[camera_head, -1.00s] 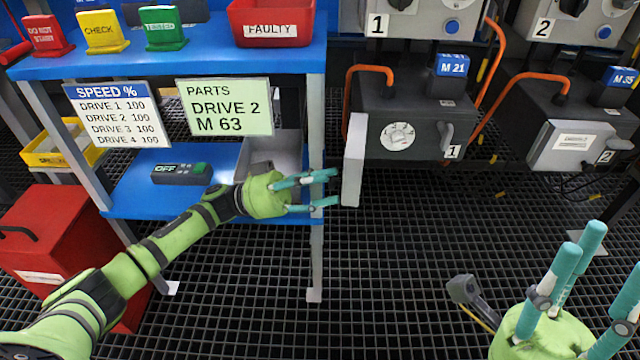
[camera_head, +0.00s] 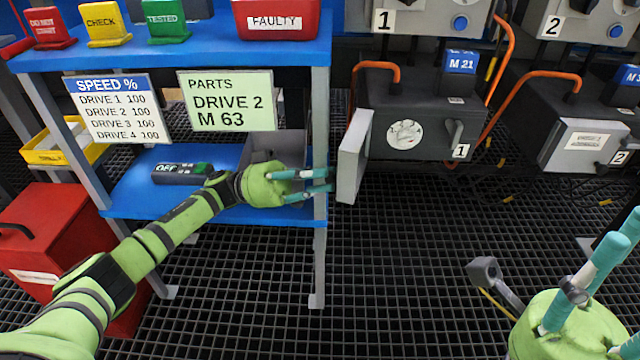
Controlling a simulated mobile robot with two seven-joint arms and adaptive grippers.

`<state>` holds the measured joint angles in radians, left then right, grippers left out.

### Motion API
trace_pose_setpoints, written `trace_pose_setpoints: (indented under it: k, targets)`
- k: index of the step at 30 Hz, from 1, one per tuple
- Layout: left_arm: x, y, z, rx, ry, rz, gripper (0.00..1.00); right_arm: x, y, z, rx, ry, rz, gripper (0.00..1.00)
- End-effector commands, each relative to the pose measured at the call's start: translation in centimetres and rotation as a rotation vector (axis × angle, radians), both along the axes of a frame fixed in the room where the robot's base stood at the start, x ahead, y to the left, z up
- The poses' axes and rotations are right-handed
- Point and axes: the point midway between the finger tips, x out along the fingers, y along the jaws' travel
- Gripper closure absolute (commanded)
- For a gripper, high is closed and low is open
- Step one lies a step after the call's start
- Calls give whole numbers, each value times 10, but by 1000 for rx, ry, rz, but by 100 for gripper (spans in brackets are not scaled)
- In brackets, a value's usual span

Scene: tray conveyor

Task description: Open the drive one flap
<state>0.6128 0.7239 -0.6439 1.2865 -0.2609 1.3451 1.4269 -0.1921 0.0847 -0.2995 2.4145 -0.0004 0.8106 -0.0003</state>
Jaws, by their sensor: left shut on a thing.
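The drive one flap (camera_head: 352,165) is a light grey plate at the left edge of the dark drive one box (camera_head: 425,95). It stands swung out from the box, and the box front with a white dial (camera_head: 404,134) and a dark lever (camera_head: 453,133) is uncovered. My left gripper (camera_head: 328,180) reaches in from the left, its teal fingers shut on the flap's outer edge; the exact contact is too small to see. My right gripper (camera_head: 622,295) is at the lower right, fingers apart and empty, partly cut off by the picture's edge.
A blue shelf (camera_head: 130,197) with a grey post (camera_head: 320,250) stands beside my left gripper. A remote marked OFF (camera_head: 182,173) lies on it. The drive two box (camera_head: 540,110), its flap (camera_head: 585,145) shut, is at the right. Open grid floor lies below.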

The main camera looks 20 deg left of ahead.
Motion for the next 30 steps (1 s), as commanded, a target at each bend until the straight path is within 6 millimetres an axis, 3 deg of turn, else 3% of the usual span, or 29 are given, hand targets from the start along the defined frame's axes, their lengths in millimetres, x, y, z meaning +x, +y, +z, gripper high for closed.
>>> trace_pose_setpoints:
  k: [4, 5, 6, 7, 19, 30]
  targets:
    - [0, 0, 0, 2, 3, 1, 100, 0, 0, 1, 1, 1, 0, 60]
    - [0, 0, 0, 2, 3, 1, 76, 0, 0, 0, 0, 2, 1, 60]
    - [0, 0, 0, 2, 3, 1, 60, 0, 0, 0, 0, 2, 1, 60]
    - [0, 0, 0, 2, 3, 1, 56, 0, 0, 0, 0, 2, 1, 60]
    - [0, 6, -3, 3, 3, 3, 56, 0, 0, 0, 0, 2, 1, 60]
    - [0, 58, -24, 3, 3, 4, 56, 0, 0, 0, 0, 2, 1, 60]
